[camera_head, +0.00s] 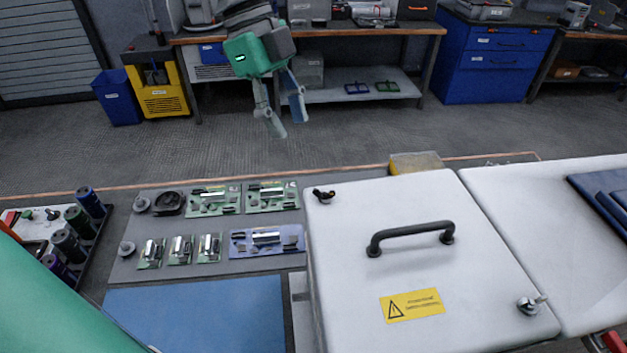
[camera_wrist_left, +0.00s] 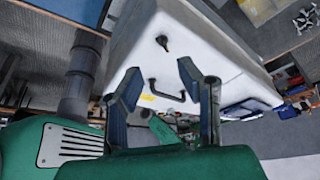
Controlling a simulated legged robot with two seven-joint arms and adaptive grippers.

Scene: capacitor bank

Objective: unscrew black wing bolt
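The black wing bolt (camera_head: 323,195) sits at the far left corner of the white lid (camera_head: 350,260). It also shows in the left wrist view (camera_wrist_left: 162,42), beyond the gap between my fingers. My left gripper (camera_head: 286,119) is open and empty. It hangs in the air beyond the work table in the head view, above and left of the bolt and apart from it. Its two spread fingers show in the left wrist view (camera_wrist_left: 157,76). My right gripper does not show in either view.
The lid carries a black handle (camera_head: 410,236), a yellow warning label (camera_head: 411,304) and a silver wing bolt (camera_head: 531,304). Several circuit boards lie on a grey mat (camera_head: 215,222) left of the lid. Several capacitors (camera_head: 72,240) stand at the far left. A blue mat (camera_head: 200,312) is bare.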

